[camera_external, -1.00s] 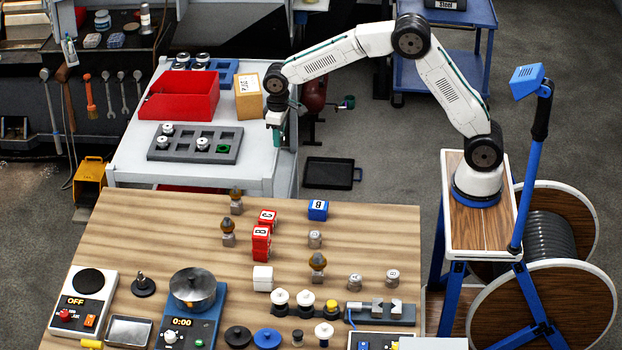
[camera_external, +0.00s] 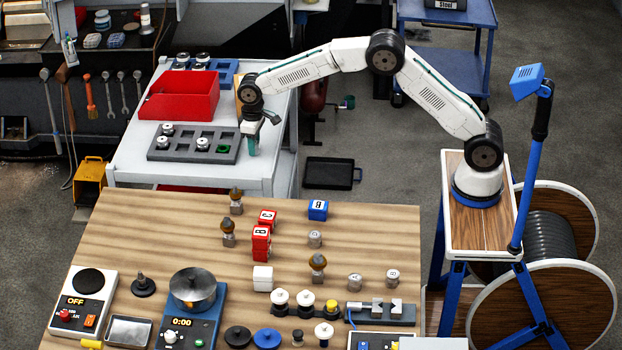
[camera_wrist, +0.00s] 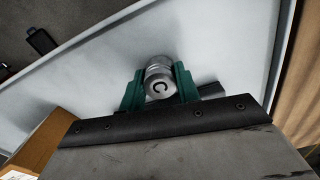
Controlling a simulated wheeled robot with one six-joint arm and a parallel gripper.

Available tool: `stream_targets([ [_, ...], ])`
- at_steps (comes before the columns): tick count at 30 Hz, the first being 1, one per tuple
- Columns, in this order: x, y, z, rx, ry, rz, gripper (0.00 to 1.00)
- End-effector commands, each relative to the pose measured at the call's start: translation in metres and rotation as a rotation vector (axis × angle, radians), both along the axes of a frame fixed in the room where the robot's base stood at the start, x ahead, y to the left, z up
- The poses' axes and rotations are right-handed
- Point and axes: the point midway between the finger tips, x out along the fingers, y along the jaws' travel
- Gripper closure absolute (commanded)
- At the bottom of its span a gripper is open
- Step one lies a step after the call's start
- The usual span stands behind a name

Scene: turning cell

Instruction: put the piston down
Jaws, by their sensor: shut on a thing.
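My gripper (camera_external: 253,150) is shut on a piston. In the wrist view a round metal piston (camera_wrist: 160,84) marked C sits between its two green fingers (camera_wrist: 159,88). In the external view I cannot make the held piston out. The gripper points down over the white cart top (camera_external: 262,172), just right of the grey tray (camera_external: 189,156). I cannot tell the gap between held piston and cart top.
A red bin (camera_external: 178,97) stands behind the grey tray. A blue tray (camera_external: 222,70) with pistons is at the back. A cardboard box (camera_wrist: 45,143) is partly hidden behind my arm. The wooden table (camera_external: 130,230) in front carries blocks, knobs and instruments.

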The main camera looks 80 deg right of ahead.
Motion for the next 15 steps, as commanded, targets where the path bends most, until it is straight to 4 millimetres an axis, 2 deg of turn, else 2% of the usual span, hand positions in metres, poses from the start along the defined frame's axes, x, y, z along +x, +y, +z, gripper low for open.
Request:
stream_targets([
  [3,-0.0001,0.0000,-0.0029,0.000,0.001,0.000,0.93],
  [4,-0.0001,0.0000,-0.0034,0.000,0.001,0.000,0.65],
  [6,-0.0001,0.0000,-0.0029,0.000,0.000,0.000,0.46],
  [15,0.0000,0.0000,-0.0016,0.000,0.000,0.000,0.46],
])
